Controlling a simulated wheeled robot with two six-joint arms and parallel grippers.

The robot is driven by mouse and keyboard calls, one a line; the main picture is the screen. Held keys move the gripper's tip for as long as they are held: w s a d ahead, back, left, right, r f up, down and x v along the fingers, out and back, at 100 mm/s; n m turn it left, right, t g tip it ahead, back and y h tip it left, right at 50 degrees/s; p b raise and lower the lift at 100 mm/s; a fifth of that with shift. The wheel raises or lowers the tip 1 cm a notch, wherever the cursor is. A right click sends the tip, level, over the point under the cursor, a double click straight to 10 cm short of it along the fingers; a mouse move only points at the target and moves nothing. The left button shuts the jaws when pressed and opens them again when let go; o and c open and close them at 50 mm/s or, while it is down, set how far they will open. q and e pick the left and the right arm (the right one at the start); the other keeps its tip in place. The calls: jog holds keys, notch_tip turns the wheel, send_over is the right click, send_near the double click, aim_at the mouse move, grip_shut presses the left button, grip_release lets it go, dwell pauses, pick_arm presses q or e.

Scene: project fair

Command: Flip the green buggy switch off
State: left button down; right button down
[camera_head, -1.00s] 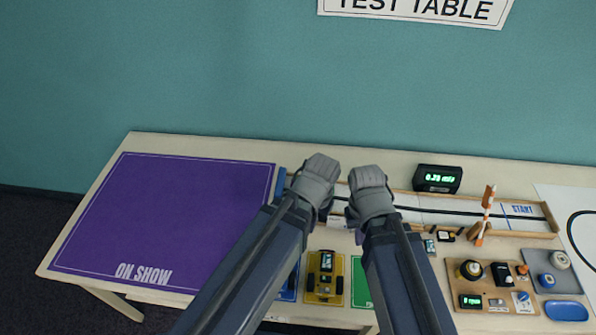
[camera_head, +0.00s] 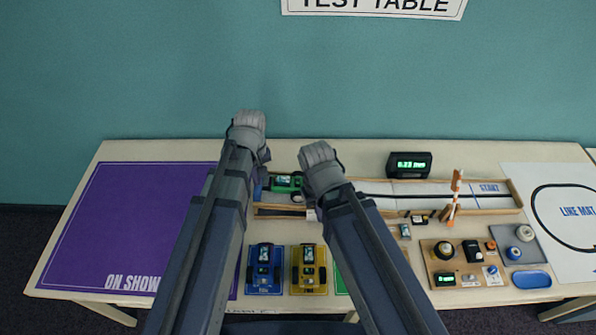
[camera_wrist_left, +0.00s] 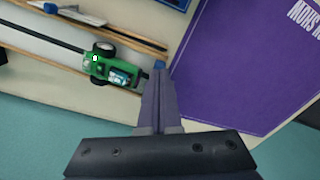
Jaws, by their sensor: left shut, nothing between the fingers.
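The green buggy (camera_head: 286,183) is at the left end of the long track (camera_head: 390,190), seen between my two arms. In the left wrist view the green buggy (camera_wrist_left: 106,66) shows black wheels and a pale screen-like part on top; I cannot tell its switch position. My left gripper (camera_head: 250,133) is above the table's back edge, left of the buggy; its fingertips are hidden in the head view. In the left wrist view the left gripper (camera_wrist_left: 159,74) is shut, empty and beside the buggy. My right gripper (camera_head: 317,156) is right of the buggy, its fingers hidden.
A blue buggy (camera_head: 263,270) and a yellow buggy (camera_head: 309,270) stand on mats in front. A black display (camera_head: 409,164) stands behind the track, an orange-white gate (camera_head: 454,199) at its right. A parts board (camera_head: 462,286) lies front right. The purple mat (camera_head: 120,230) is empty.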

pick_arm(q)
jog(key=w+d+n, duration=0.4)
jog(key=w+n, duration=0.1)
jog(key=w, duration=0.1)
jog(key=n, duration=0.8)
send_over(298, 179)
jog(key=d, duration=0.2)
jog(key=shift+r+y, duration=0.25)
jog(key=shift+y, duration=0.15)
jog(key=shift+f, duration=0.15)
jog(key=f+b, duration=0.4)
jog(key=a+f+b, duration=0.1)
jog(key=f+b, duration=0.8)
jog(key=shift+w+a+f+b, duration=0.1)
jog(key=shift+a+f+b, duration=0.25)
jog(key=shift+b, duration=0.05)
